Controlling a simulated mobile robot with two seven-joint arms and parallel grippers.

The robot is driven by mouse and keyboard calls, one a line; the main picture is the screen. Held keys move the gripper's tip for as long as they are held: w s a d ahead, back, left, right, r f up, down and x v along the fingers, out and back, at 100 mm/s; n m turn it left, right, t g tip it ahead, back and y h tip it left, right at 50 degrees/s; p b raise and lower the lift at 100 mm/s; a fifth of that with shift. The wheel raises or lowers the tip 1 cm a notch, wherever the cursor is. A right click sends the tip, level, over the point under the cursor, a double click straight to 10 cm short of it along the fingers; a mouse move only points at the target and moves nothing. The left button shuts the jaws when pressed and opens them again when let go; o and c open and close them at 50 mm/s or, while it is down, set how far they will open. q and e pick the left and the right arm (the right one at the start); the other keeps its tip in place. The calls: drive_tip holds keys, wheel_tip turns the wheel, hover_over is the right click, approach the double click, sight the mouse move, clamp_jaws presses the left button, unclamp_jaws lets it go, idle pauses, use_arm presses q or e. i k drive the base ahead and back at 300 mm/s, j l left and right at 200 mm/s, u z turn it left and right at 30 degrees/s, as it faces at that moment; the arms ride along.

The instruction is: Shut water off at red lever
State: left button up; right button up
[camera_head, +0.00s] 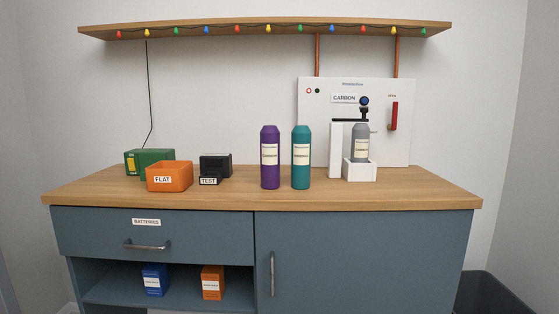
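The red lever (394,115) is on the right part of a white panel (320,100) behind the counter. Its handle hangs vertically, with a small "OPEN" label above it; other small lettering beside it is hard to read. A grey bottle (360,143) stands in a white holder (360,171) just left of and in front of the lever, under a black fitting with a blue top (364,102). A "CARBON" label is beside that fitting. Copper pipes (397,57) run from the panel up to the shelf. Neither of my grippers shows in the head view.
On the wooden counter (230,200) stand purple (270,158) and teal (300,158) bottles, an orange "FLAT" bin (169,177), a green box (150,162) and a black "TEST" device (215,167). The counter's right front is clear. A dark bin (485,293) stands at lower right.

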sight(392, 127)
drive_tip(key=i+l+z, duration=0.25)
drive_tip(key=i, duration=0.2)
drive_tip(key=i+l+z, duration=0.25)
drive_tip(key=i, duration=0.2)
